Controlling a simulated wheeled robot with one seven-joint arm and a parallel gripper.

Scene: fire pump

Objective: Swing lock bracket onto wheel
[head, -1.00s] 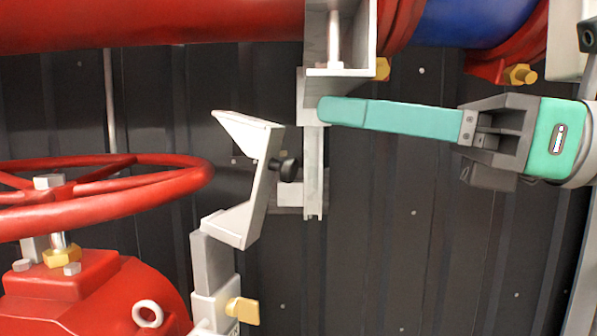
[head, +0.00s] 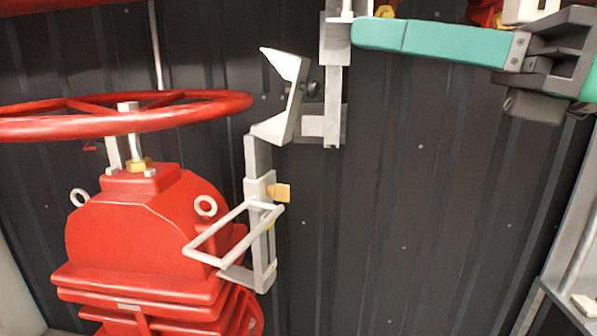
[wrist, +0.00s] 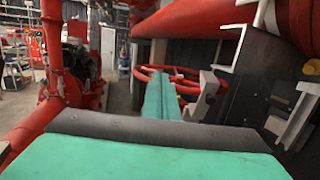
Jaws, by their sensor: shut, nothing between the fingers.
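The red handwheel (head: 215,107) lies flat on top of the red valve body (head: 150,235) at the left of the head view. It also shows in the wrist view (wrist: 185,78), beyond my fingers. The pale C-shaped lock bracket (head: 294,100) stands upright just right of the wheel's rim, apart from it, with its open side toward the rim and a black knob on its right. My gripper (head: 360,33) is at the upper right with its long teal fingers shut and empty, pointing left. The fingertips are right of and above the bracket, apart from it.
A grey vertical post (head: 333,75) stands behind the fingertips. A dark ribbed wall (head: 430,200) closes the back. Room is free below my gripper. Red pipes run overhead.

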